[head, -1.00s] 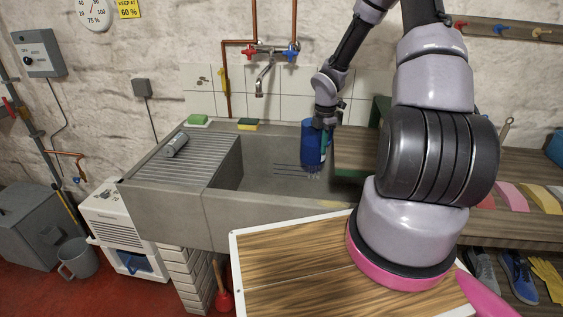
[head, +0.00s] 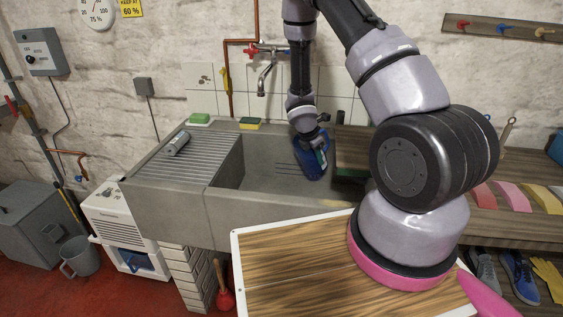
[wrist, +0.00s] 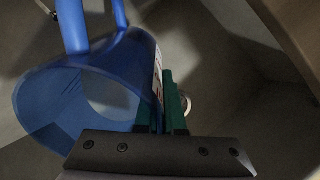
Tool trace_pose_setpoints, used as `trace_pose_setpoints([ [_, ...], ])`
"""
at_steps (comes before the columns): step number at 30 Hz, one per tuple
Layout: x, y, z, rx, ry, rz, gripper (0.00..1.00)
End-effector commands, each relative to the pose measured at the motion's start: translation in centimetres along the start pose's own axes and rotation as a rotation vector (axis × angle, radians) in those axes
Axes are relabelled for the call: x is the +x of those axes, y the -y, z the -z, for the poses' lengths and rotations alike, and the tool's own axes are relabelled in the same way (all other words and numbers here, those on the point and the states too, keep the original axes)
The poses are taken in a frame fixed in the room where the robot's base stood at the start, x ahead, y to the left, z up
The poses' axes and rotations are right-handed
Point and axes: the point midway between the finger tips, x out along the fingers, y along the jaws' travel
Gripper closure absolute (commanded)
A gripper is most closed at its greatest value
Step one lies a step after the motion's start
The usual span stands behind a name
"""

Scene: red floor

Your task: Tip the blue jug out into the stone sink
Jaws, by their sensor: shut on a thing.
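The blue jug (head: 307,162) hangs tilted inside the stone sink (head: 270,217), towards the basin's right end. My gripper (head: 321,153) is shut on the jug. In the wrist view the jug (wrist: 60,100) fills the left side, with its handle at the top and a pale round patch showing through its body. My gripper's teal fingers (wrist: 168,108) hold its side near a label. I cannot see any liquid in the jug or a stream leaving it. A round drain (wrist: 187,103) shows just beyond the fingers.
A tap (head: 266,72) is on the wall behind the basin. A green sponge (head: 199,118) and a yellow one (head: 250,123) lie on the back ledge. A grey cylinder (head: 177,142) lies on the ribbed drainboard. A wooden board (head: 350,150) borders the basin on the right.

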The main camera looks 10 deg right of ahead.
Motion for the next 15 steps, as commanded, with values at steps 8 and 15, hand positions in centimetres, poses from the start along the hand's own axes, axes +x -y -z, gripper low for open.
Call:
trace_pose_setpoints([
  [8,-1.7,0.0,0.5,0.001,0.17,-0.016,1.0],
  [15,-2.8,0.0,0.6,0.012,0.29,-0.026,1.0],
])
